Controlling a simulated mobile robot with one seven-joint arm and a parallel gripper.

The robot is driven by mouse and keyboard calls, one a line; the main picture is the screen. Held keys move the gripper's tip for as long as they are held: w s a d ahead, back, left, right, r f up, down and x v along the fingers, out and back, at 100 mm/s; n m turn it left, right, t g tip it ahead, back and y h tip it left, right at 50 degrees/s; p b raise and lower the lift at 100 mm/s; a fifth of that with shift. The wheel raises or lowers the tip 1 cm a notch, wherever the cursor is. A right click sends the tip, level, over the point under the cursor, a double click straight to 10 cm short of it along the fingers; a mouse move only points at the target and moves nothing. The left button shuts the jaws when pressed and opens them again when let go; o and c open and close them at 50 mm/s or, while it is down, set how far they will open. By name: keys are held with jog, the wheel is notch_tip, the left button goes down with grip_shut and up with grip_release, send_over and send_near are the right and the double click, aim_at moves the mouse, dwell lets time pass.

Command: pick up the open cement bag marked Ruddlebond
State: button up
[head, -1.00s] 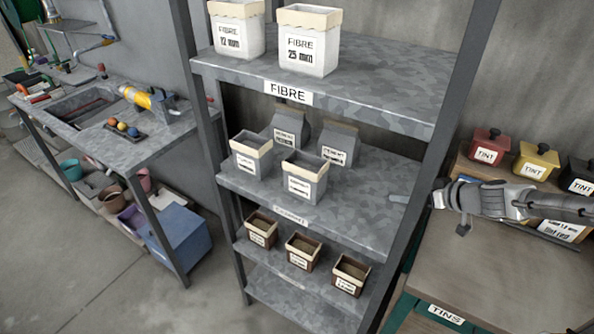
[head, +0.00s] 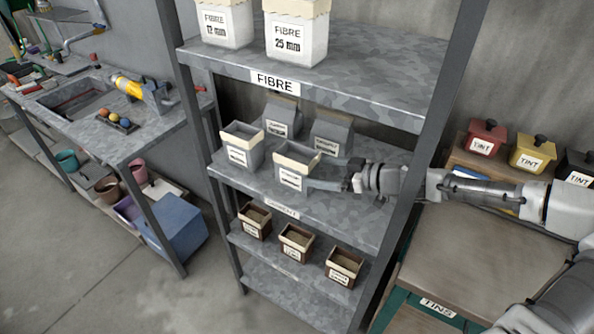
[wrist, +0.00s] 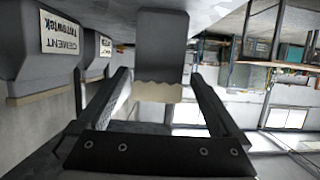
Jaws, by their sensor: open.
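Two open grey cement bags with folded cream rims stand at the front of the middle shelf: a left one (head: 242,147) and a right one (head: 291,178). Their labels are too small to read in the head view, so I cannot tell which is Ruddlebond. My gripper (head: 316,172) is open and level, reaching in from the right, with its fingers at the right side of the right bag. In the wrist view, which is upside down, a grey bag with a cream rim (wrist: 160,91) shows between the open fingers (wrist: 162,76). I cannot tell whether they touch it.
Two closed cement bags (head: 281,118) (head: 331,134) stand close behind. The fibre shelf (head: 360,85) is above, with fibre bags on it. Brown open boxes (head: 296,243) stand below. The right shelf post (head: 432,120) is close to my arm.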

aim_at(297, 166)
jog(key=shift+x, duration=1.25)
jog(key=shift+r+p+x, duration=0.2)
jog(key=shift+p+x, duration=0.1)
jog(key=shift+x, duration=1)
jog(key=shift+r+p+x, duration=0.15)
jog(key=shift+p+x, duration=0.15)
jog(key=shift+x, duration=1)
jog(key=shift+w, duration=0.2)
jog(key=shift+r, duration=0.1)
grip_shut()
